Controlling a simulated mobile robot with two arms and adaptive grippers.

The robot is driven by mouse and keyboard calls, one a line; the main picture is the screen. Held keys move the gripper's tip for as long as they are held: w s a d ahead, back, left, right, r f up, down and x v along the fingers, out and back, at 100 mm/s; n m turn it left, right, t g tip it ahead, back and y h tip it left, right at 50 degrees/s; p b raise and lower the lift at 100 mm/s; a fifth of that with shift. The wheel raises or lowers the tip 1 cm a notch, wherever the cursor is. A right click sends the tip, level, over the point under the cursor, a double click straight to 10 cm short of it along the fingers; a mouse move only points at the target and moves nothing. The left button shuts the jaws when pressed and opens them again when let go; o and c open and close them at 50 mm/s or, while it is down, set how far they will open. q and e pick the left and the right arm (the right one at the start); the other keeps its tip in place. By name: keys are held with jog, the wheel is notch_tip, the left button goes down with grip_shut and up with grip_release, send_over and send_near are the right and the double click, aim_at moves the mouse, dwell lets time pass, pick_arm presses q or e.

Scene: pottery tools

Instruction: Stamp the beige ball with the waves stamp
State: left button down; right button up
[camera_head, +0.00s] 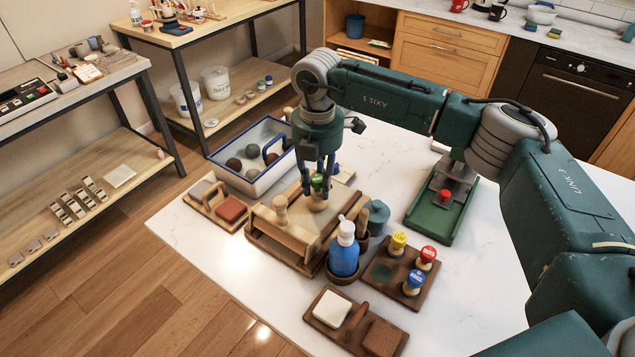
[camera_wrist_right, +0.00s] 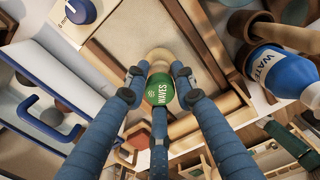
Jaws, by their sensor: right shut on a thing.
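My right gripper (camera_head: 317,187) points down over the wooden board (camera_head: 262,252) and is shut on the green-capped waves stamp (camera_head: 317,181). I cannot tell whether stamp and ball touch. My left gripper is not in view.
A wooden rolling pin (camera_head: 290,232) lies at the board's near side. A blue water bottle (camera_head: 344,252), a stamp holder (camera_head: 383,272) with yellow, red and blue stamps, and a blue-rimmed tray (camera_head: 230,180) stand around it.

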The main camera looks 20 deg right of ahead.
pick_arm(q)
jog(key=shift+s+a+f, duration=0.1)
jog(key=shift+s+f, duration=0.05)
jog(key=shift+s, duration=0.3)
pick_arm(e)
jog(key=shift+f, duration=0.1)
pick_arm(q)
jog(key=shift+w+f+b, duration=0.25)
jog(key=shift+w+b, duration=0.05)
jog(key=shift+b, duration=0.1)
pick_arm(e)
jog(key=shift+f, duration=0.4)
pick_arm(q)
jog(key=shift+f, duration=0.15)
pick_arm(e)
jog(key=shift+s+f, duration=0.15)
jog(key=shift+f, duration=0.1)
